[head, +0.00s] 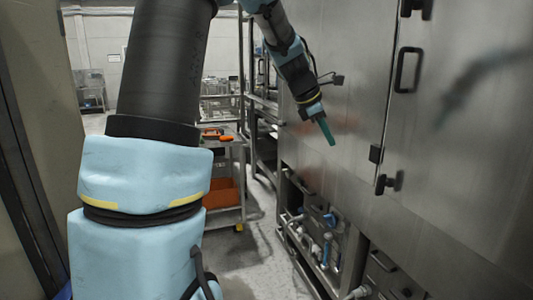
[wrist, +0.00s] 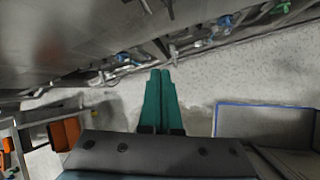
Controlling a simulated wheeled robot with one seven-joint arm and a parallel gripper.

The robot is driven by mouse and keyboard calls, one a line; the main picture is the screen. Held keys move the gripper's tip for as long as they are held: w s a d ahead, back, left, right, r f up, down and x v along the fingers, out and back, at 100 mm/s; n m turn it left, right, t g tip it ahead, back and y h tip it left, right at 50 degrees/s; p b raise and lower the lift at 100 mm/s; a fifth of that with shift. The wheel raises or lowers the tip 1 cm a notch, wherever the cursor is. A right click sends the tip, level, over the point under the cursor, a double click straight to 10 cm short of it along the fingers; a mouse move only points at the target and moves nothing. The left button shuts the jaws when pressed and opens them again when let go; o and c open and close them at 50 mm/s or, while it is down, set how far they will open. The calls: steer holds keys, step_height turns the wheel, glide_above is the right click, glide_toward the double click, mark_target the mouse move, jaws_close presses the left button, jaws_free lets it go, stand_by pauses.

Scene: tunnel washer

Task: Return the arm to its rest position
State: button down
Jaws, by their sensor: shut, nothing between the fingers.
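My gripper (head: 327,130) hangs at the end of my arm in the upper middle of the head view, pointing down and slightly right. It is in front of the steel washer's side wall (head: 345,128), and I cannot tell the exact gap. In the wrist view its two green fingers (wrist: 160,80) lie side by side, closed together with nothing between them. Below the fingertips the wrist view shows pale floor and the washer's lower pipework.
The steel washer door (head: 455,110) with black handle (head: 407,70) fills the right. Pipes and valves (head: 322,235) sit in its open lower bay. A cart (head: 226,215) with orange bins stands behind my arm. Grey floor (head: 262,255) is free between them. A beige panel (head: 30,130) stands at left.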

steer(key=s+a+f+m+y, duration=0.2)
steer(key=s+a+f+m, duration=0.2)
steer(key=s+a+m, duration=0.2)
steer(key=s+a+f+m+y, duration=0.2)
steer(key=s+a+f+m, duration=0.3)
steer(key=a, duration=0.6)
steer(key=s+a+f+m+g+y, duration=0.1)
steer(key=s+a+f+m+y, duration=0.1)
steer(key=s+a+f+m, duration=0.3)
steer(key=s+a+m, duration=0.1)
steer(key=s+a, duration=0.1)
steer(key=a, duration=0.2)
steer(key=shift+s+f+m, duration=0.15)
steer(key=shift+f+m, duration=0.1)
steer(key=shift+m, duration=0.15)
